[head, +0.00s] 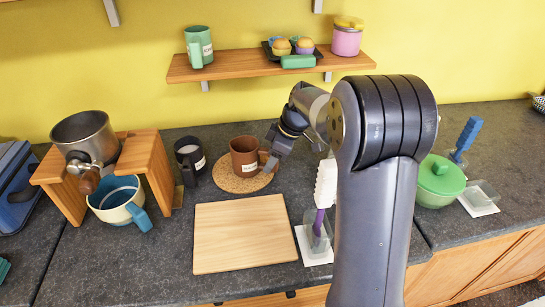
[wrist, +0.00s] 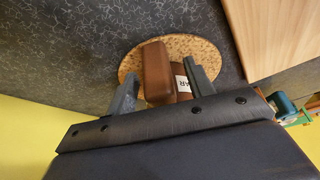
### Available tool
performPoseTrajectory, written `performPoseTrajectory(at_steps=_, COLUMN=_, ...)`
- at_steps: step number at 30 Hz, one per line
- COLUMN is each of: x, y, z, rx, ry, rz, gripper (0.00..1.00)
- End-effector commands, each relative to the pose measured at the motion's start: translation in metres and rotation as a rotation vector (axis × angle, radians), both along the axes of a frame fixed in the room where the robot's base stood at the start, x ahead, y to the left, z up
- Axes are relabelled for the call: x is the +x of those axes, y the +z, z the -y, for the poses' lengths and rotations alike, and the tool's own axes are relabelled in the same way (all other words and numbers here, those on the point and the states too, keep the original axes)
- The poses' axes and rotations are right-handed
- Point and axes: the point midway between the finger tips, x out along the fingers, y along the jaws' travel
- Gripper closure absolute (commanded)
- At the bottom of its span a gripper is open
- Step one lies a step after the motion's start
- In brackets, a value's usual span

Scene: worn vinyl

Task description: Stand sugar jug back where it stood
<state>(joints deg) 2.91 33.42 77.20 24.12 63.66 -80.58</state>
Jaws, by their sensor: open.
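The brown sugar jug (head: 244,157) stands upright on a round cork mat (head: 228,184) at the back of the counter. Its white label ends in "AR" in the wrist view, where the jug (wrist: 155,72) shows with its handle toward me. My gripper (head: 270,160) is at the jug's right side, by the handle. In the wrist view my gripper (wrist: 160,85) is open, with one finger on each side of the handle. I cannot tell whether the fingers touch it. The cork mat (wrist: 205,52) lies under the jug.
A dark labelled mug (head: 187,165) stands left of the mat. A wooden board (head: 243,234) lies in front. A wooden stand (head: 150,165) holds a metal pot, with a blue-handled bowl (head: 115,200) below. A shelf (head: 235,67) hangs above.

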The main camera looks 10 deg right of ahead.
Motion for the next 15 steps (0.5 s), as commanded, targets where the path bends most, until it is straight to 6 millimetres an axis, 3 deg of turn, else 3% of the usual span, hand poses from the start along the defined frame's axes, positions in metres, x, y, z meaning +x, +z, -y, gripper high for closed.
performPoseTrajectory(at_steps=15, x=-0.0009, y=0.0084, z=0.0030, rx=0.000, ry=0.000, rz=0.001, gripper=0.50)
